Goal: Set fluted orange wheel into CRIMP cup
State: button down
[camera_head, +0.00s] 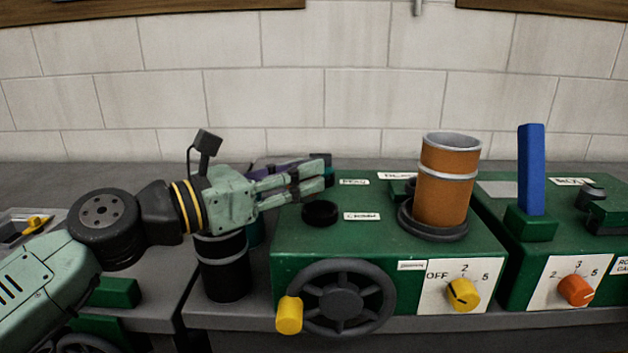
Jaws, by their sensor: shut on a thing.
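My gripper (322,174) reaches in from the left, its fingers level above the left rear of the green machine (300,259). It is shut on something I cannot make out. The black round cup (320,213) sits on the machine's top, beside a label (362,216) that seems to read CRIMP. No held thing shows in this cup, which lies below and in front of the fingertips. I cannot make out a fluted orange wheel; it may be hidden.
An orange cylinder with grey bands (446,185) stands upright at the machine's right. A black handwheel (343,300) is on its front. A blue upright bar (531,170) rises from the right-hand machine. A black canister (223,267) stands below my wrist.

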jog(key=shift+x, duration=0.85)
jog(key=f, duration=0.1)
jog(key=f+p, duration=0.1)
jog(key=w+d+f+p, duration=0.1)
jog(key=shift+f, duration=0.4)
jog(key=shift+s+f+b, duration=0.1)
jog(key=shift+f+b, duration=0.15)
jog(key=shift+b, duration=0.15)
jog(key=c, duration=1.2)
grip_release()
jog(key=shift+r, duration=0.1)
